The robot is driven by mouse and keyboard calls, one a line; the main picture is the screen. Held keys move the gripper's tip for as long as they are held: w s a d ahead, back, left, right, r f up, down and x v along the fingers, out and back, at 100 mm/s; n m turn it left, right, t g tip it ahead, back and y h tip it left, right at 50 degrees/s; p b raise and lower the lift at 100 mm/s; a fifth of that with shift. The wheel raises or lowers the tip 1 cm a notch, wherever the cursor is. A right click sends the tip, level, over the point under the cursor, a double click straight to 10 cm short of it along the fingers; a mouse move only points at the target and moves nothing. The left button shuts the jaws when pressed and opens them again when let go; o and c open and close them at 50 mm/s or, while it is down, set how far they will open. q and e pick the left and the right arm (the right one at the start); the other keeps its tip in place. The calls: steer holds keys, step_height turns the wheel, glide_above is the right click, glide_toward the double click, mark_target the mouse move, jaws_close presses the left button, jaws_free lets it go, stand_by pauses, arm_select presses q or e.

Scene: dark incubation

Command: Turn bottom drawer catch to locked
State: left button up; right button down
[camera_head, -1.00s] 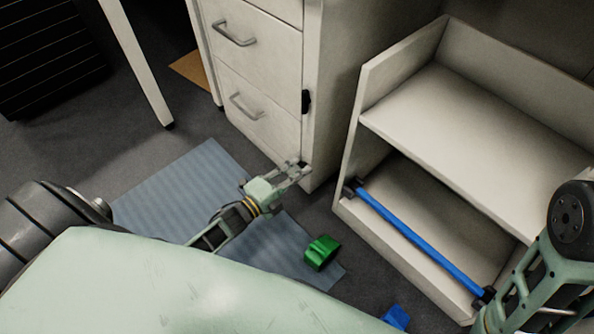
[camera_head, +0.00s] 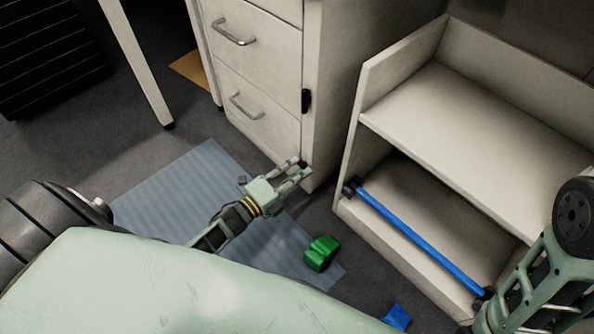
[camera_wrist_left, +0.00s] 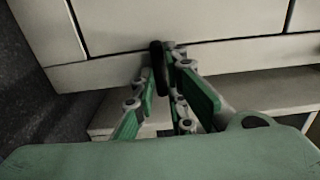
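The white drawer cabinet (camera_head: 342,85) stands at the top centre of the head view. Its bottom drawer (camera_head: 258,113) looks closed. The bottom drawer catch (camera_wrist_left: 157,65) is a small black upright lever in the left wrist view. In the head view my left gripper mostly hides it. My left gripper (camera_head: 299,169) is at the cabinet's lower front corner. In the left wrist view its fingers are partly open, one on each side of the catch; whether they touch it cannot be made out. My right arm shows at the right edge, its gripper out of view.
A second black catch (camera_head: 306,100) is higher on the cabinet. A white shelf unit (camera_head: 352,150) stands to the right, with a blue bar (camera_head: 420,240) across its lower opening. A green object (camera_head: 321,252) lies on the blue-grey mat (camera_head: 165,190); a blue object (camera_head: 397,317) lies nearby.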

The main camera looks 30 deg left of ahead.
arm_select(q)
steer(key=o, duration=0.4)
steer(key=shift+s, duration=0.1)
steer(key=v, duration=1.2)
